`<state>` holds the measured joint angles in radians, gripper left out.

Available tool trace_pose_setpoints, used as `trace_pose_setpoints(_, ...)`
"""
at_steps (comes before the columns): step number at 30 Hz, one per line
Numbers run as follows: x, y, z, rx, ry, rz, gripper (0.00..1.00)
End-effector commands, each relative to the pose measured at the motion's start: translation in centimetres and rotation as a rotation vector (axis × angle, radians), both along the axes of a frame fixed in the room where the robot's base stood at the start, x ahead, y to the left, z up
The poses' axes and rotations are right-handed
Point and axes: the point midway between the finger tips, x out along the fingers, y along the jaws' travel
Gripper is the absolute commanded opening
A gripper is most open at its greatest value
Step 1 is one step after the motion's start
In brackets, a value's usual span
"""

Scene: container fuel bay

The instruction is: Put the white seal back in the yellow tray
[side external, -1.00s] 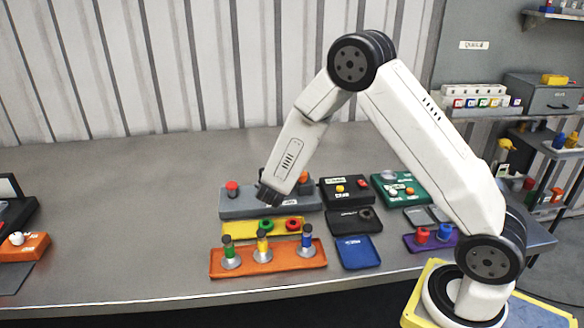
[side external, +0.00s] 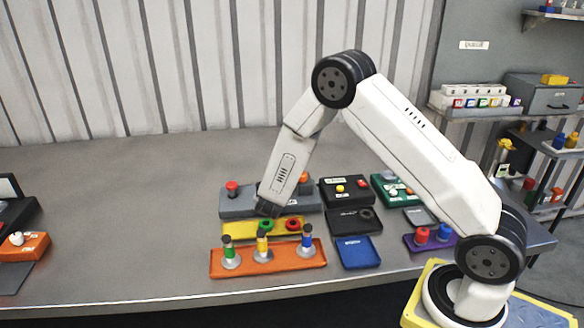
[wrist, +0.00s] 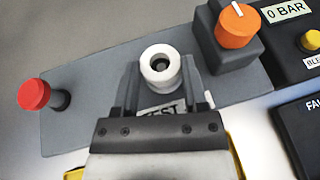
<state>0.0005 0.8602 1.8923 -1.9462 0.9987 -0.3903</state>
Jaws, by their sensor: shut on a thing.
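The white seal (wrist: 148,75) is a thick ring with a dark centre, seen in the wrist view. My gripper (wrist: 160,84) is shut on it, with a finger on either side. The seal is over the grey panel by the "TEST" label; I cannot tell whether it touches the panel. In the side view my gripper (side external: 268,209) is at the back edge of the yellow tray, and the seal is hidden. The yellow tray (side external: 236,232) holds a green ring (side external: 266,224) and a red ring (side external: 293,224); its left part is partly behind a peg.
The grey panel (side external: 236,205) carries a red knob (side external: 232,187) and an orange knob (wrist: 235,27). An orange tray (side external: 290,263) with several upright coloured pegs stands in front of the yellow tray. Black and blue trays (side external: 357,252) lie to the right.

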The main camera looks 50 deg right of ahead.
Motion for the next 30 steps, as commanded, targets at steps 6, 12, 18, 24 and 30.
trace_pose_setpoints(6, 0.0, 0.0, -0.3, 0.000, 0.001, 0.000, 0.01)
trace_pose_setpoints(12, 0.0, 0.0, -0.4, 0.000, 0.000, 0.000, 0.91)
trace_pose_setpoints(18, 0.0, 0.0, -0.4, 0.000, 0.000, -0.001, 0.91)
trace_pose_setpoints(24, -0.2, 0.3, -0.2, 0.000, 0.000, 0.000, 0.91)
trace_pose_setpoints(30, -0.9, 1.5, 0.4, -0.002, 0.000, 0.000, 0.91)
